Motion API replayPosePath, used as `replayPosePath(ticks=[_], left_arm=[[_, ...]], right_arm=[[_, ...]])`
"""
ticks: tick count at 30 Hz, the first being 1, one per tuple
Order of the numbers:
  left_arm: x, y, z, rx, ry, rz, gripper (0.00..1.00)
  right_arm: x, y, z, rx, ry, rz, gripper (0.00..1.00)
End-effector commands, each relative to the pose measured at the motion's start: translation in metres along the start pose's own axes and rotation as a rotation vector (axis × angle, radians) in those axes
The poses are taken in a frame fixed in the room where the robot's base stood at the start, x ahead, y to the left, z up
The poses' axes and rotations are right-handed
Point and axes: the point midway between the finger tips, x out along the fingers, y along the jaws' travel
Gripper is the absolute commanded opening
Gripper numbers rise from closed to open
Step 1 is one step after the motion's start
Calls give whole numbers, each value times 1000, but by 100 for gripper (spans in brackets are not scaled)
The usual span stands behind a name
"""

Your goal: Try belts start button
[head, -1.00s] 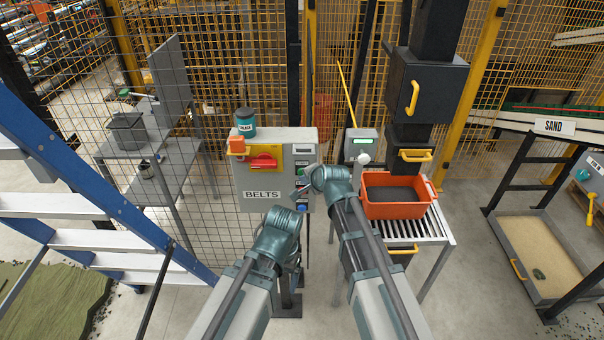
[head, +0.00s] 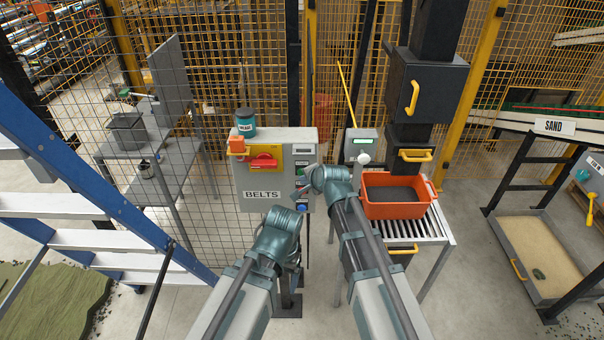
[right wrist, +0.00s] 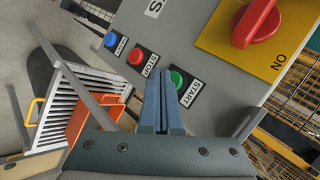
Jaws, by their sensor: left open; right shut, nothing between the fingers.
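The grey BELTS control box (head: 250,185) stands upright ahead of me. In the right wrist view, the green START button (right wrist: 178,80) shows on its face, with a red STOP button (right wrist: 136,56) and a blue button (right wrist: 111,40) to the left. My right gripper (right wrist: 163,76) is shut and empty. Its fingertips are right beside the green button and overlap its left edge in the picture; I cannot tell whether they touch. My right gripper (head: 300,193) also shows in front of the box in the head view. My left gripper (head: 296,258) is open below the box, mostly hidden by its wrist.
A red rotary switch (head: 263,163) sits on a yellow plate on the box, with an orange padlock-like part beside it. A teal jar (head: 245,122) stands on top. An orange bin (head: 394,208) rests on rollers to the right. A blue ladder (head: 110,200) is at left.

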Motion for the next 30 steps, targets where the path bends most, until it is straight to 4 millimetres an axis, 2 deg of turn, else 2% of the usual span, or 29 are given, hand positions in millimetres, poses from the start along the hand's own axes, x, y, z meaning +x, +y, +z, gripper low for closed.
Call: replayPosePath(ticks=[30], left_arm=[[0, 0, 0, 0, 0, 0, 87]], right_arm=[[8, -6, -6, 0, 0, 0, 0]])
